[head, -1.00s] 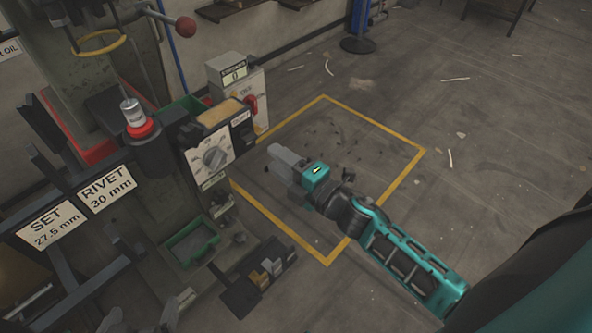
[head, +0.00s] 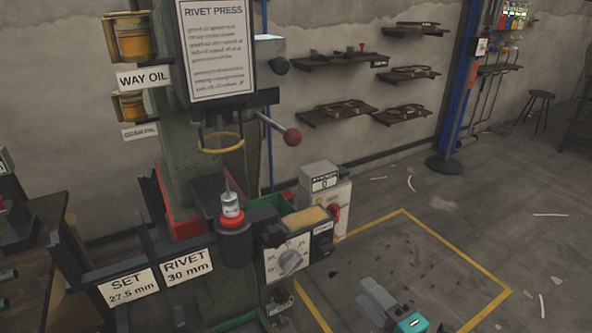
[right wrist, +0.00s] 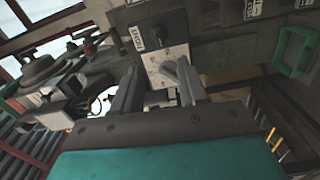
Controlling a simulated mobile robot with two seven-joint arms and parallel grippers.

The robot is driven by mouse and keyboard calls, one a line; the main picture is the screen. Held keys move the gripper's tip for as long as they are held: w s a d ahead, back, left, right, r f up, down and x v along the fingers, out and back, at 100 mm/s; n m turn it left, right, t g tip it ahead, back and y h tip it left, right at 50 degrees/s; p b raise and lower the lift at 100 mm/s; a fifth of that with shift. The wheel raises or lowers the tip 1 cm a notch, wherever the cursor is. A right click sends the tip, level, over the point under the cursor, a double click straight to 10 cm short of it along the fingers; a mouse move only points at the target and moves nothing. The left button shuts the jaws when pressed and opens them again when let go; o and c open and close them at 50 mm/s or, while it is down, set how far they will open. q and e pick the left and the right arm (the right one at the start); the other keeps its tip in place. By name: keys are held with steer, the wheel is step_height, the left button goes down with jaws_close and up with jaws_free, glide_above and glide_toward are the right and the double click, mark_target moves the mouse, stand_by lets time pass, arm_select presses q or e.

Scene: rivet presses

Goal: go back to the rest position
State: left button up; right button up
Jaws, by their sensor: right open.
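My right gripper (head: 376,297) shows at the bottom of the head view, with its grey fingers and teal body, over the floor to the right of the rivet press (head: 187,160). In the right wrist view its two fingers (right wrist: 158,88) stand apart with nothing held between them. Beyond them is the white panel with the grey dial (right wrist: 168,72); the fingers look clear of it, though the exact gap is hard to tell. My left gripper is in neither current view.
The dial box (head: 289,258) and the counter box (head: 325,190) stand at the press's right side. A red-knobbed lever (head: 292,136) sticks out above them. A yellow-outlined floor area (head: 455,250) lies to the right, mostly clear. Shelves (head: 335,114) hang on the back wall.

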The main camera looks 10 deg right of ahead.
arm_select(q)
steer(key=shift+y, duration=0.4)
steer(key=r+p, duration=0.1)
steer(key=p, duration=0.1)
steer(key=s+a+r+p, duration=0.1)
steer(key=p, duration=0.1)
steer(key=a+r+p, duration=0.1)
steer(key=p, duration=0.2)
steer(key=shift+s+a+r, duration=0.25)
steer(key=shift+s+r, duration=0.05)
arm_select(e)
steer(key=s+a+f+m+g+h, duration=0.1)
steer(key=s+f+m+g, duration=0.1)
steer(key=s+m, duration=0.3)
steer(key=s+a+f+m+g+h, duration=0.1)
steer(key=s+m+g, duration=0.3)
steer(key=m, duration=0.9)
steer(key=shift+s+a+f+h, duration=0.35)
steer(key=shift+s+f+h, duration=0.4)
steer(key=shift+s, duration=0.25)
arm_select(q)
steer(key=shift+d, duration=0.1)
arm_select(e)
steer(key=shift+r, duration=0.1)
arm_select(q)
steer(key=shift+w+r, duration=0.15)
steer(key=shift+w, duration=0.05)
steer(key=shift+s, duration=0.2)
